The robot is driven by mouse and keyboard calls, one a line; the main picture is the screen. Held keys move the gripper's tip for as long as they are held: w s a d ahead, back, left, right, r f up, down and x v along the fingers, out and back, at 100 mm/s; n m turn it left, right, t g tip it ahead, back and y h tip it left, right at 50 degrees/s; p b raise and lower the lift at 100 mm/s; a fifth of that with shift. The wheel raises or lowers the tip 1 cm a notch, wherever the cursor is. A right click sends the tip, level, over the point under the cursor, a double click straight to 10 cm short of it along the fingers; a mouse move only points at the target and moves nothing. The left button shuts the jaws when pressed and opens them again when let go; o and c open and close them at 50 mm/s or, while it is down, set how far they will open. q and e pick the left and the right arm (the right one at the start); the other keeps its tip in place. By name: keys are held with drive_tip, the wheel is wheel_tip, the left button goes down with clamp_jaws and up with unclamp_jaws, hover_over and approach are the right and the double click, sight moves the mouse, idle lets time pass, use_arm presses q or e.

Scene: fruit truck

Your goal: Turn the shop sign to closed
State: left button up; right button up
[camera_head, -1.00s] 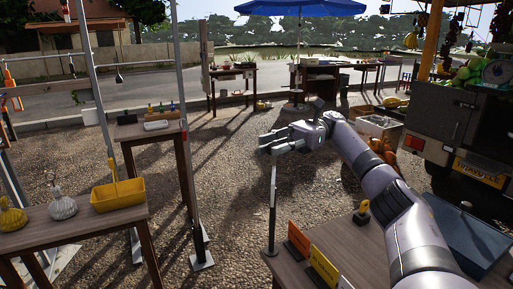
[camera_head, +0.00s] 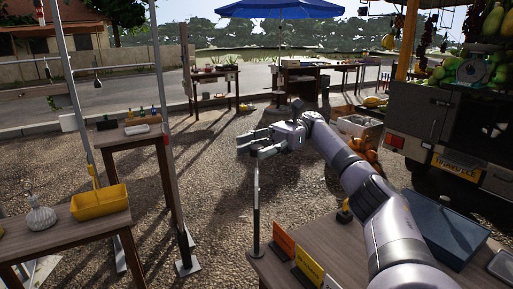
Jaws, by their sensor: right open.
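My right gripper (camera_head: 248,147) is in the middle of the head view, fingers pointing left, open and empty. It is above and beyond the near edge of the front table. An orange card (camera_head: 284,243) and a yellow card (camera_head: 309,265) stand on dark holders on this table, below the gripper and apart from it. I cannot read the lettering on them or tell whether either is the shop sign. My left gripper is out of view.
The front table (camera_head: 340,240) also holds a blue case (camera_head: 447,228) and a small yellow-topped item (camera_head: 345,212). A truck (camera_head: 440,130) stands at right. At left are a table with a yellow tray (camera_head: 100,203) and metal posts. Open gravel lies between.

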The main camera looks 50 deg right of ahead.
drive_tip(key=shift+r, duration=4.95)
